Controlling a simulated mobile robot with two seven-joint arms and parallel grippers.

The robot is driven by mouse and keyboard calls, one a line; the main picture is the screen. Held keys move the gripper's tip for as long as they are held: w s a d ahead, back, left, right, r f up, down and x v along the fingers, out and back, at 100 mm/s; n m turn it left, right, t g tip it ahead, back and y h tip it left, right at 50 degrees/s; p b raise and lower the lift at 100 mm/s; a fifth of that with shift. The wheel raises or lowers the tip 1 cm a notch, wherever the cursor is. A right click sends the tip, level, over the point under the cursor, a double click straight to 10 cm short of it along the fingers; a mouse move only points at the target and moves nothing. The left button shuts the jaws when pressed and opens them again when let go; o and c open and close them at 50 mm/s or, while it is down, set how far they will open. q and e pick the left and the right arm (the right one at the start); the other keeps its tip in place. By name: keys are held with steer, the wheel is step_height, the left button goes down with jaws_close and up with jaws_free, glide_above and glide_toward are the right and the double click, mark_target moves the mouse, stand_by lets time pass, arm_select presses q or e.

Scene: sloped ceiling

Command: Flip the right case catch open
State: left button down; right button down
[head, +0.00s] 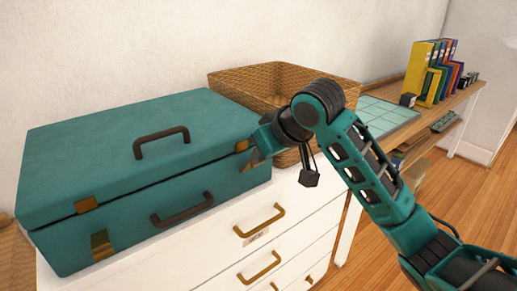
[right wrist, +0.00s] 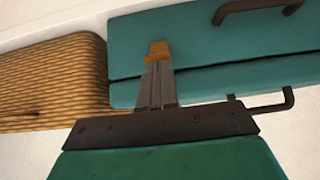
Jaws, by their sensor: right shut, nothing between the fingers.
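A closed teal case (head: 120,140) lies on the white drawer unit. Its right catch (head: 242,146), a small brass piece, sits by the lid seam at the right end of the front. The right wrist view shows part of this catch (right wrist: 157,50), just beyond my fingertips. My right gripper (head: 257,158) is shut and empty, with its tips at the catch; I cannot tell whether they touch. The fingers (right wrist: 157,75) hide part of the catch and the seam. The left catch shows brass on the lid (head: 86,205) and below the seam (head: 101,245). My left gripper is out of view.
A wicker basket (head: 270,78) stands close behind and right of my gripper. Dark handles stand on the lid (head: 162,135) and the case front (head: 182,208). The white drawer unit (head: 215,245) has brass pulls. Binders (head: 432,75) stand on a shelf at far right.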

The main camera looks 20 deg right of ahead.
steer(key=s+f+t, duration=0.1)
steer(key=s+d+f+t+y+b, duration=0.1)
steer(key=f, duration=0.1)
steer(key=shift+s+f+t, duration=0.2)
steer(key=shift+s+t, duration=0.05)
steer(key=shift+t, duration=0.15)
stand_by(1.0)
stand_by(0.7)
steer(key=shift+r+p, duration=0.8)
steer(key=shift+p, duration=0.25)
steer(key=shift+r, duration=0.1)
